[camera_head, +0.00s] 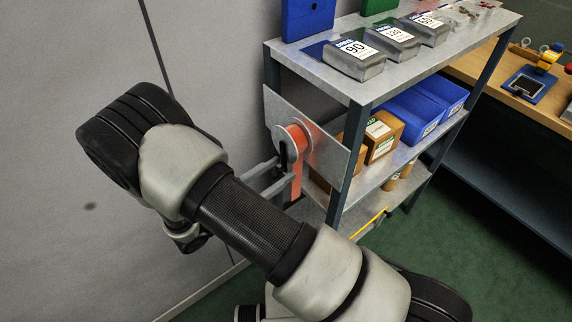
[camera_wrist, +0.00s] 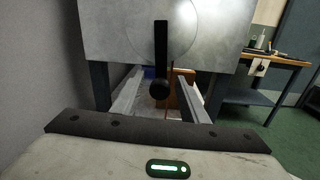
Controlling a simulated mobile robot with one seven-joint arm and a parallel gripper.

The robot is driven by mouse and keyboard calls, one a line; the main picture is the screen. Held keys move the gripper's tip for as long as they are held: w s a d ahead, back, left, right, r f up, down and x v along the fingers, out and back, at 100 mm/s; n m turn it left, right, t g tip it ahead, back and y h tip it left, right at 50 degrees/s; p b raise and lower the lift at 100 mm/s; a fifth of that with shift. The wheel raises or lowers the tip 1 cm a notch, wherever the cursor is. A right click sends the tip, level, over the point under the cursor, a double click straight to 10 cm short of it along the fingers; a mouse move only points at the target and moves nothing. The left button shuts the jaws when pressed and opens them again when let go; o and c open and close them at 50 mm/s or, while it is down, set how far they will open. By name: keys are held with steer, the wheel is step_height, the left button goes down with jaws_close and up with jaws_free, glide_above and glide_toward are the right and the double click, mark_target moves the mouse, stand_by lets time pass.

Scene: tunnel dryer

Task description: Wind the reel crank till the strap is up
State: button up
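The reel (camera_head: 291,145) is a pale disc with an orange strap (camera_head: 296,184) wound behind it. The strap hangs down below the reel; its lower end is hidden behind my gripper and arm. The reel is fixed to a grey metal plate (camera_head: 335,157) at the shelf's end. The crank (camera_wrist: 160,48) is a black bar pointing down from the disc's centre, with a round black knob (camera_wrist: 160,90) at its lower end. My gripper (camera_head: 286,168) is open in front of the reel. In the wrist view its fingers (camera_wrist: 160,76) stand either side of the knob, apart from it.
The metal shelf rack (camera_head: 352,90) carries numbered grey boxes on top, and blue bins (camera_head: 410,115) and cardboard boxes (camera_head: 382,135) below. A grey wall (camera_head: 60,200) runs close on the left. A wooden workbench (camera_head: 490,75) stands at the right, with green floor between.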

steer(key=shift+x, duration=1.55)
steer(key=shift+c, duration=0.2)
jaws_close()
